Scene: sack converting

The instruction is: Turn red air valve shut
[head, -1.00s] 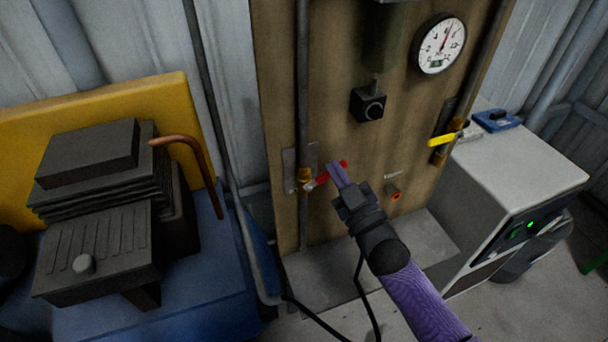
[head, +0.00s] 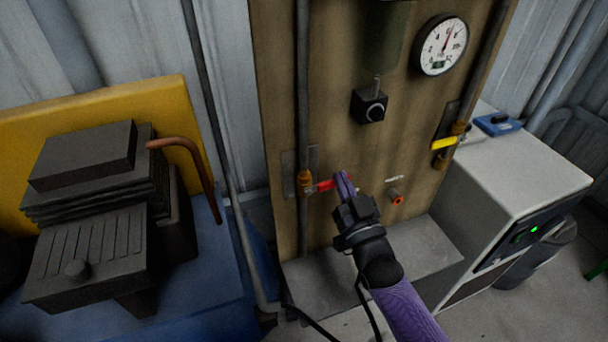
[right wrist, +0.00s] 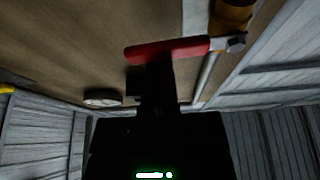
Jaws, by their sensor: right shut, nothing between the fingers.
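The red air valve handle (head: 326,185) sticks out to the right from a brass valve body (head: 304,180) on the left vertical pipe of the wooden panel. In the right wrist view the red handle (right wrist: 167,50) lies across the tip of my fingers. My right gripper (head: 343,180) is shut and empty, with its purple fingers at the handle's right end; they look close to or touching it, but I cannot tell which. My left gripper is not in view.
A yellow valve handle (head: 444,143) is on the right pipe. A pressure gauge (head: 441,45), a black regulator (head: 369,106) and an orange-tipped outlet (head: 397,199) are on the panel. A white cabinet (head: 525,180) stands right; a dark machine (head: 90,250) stands left.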

